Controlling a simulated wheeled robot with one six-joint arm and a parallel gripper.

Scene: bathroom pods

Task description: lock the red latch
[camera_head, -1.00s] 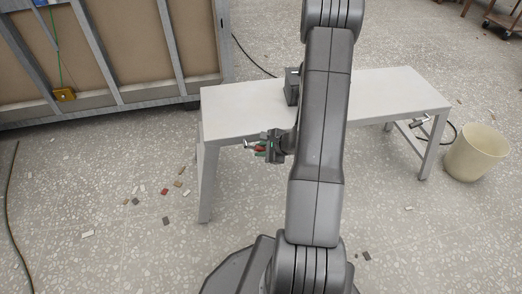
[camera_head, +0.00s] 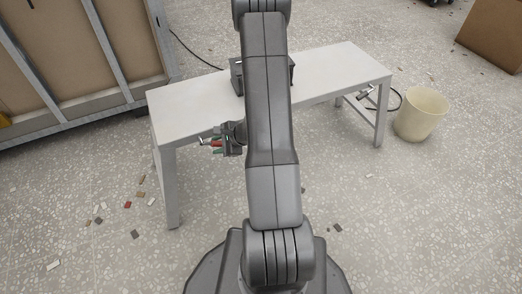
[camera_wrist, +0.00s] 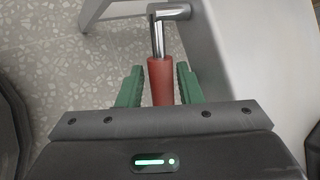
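The red latch handle (camera_wrist: 160,78) lies lengthwise between my gripper's fingers in the wrist view. Its bare chrome rod (camera_wrist: 157,35) extends beyond the fingertips and bends right towards a pale grey surface. My gripper (camera_wrist: 159,72) has green fingers, one on each side of the red handle, with narrow gaps showing; it looks open around it. In the head view, my gripper (camera_head: 216,141) is by the front of the white table, left of my arm, with the red handle (camera_head: 214,144) between its fingers. The latch's mounting is hidden.
The white table (camera_head: 190,105) spans the middle, with a grey block (camera_head: 236,76) on top, partly behind my arm. Another metal lever (camera_head: 365,92) is at its right end. A cream bin (camera_head: 420,115) and brown box (camera_head: 492,35) stand right. A framed panel (camera_head: 70,65) stands left. Small chips litter the floor.

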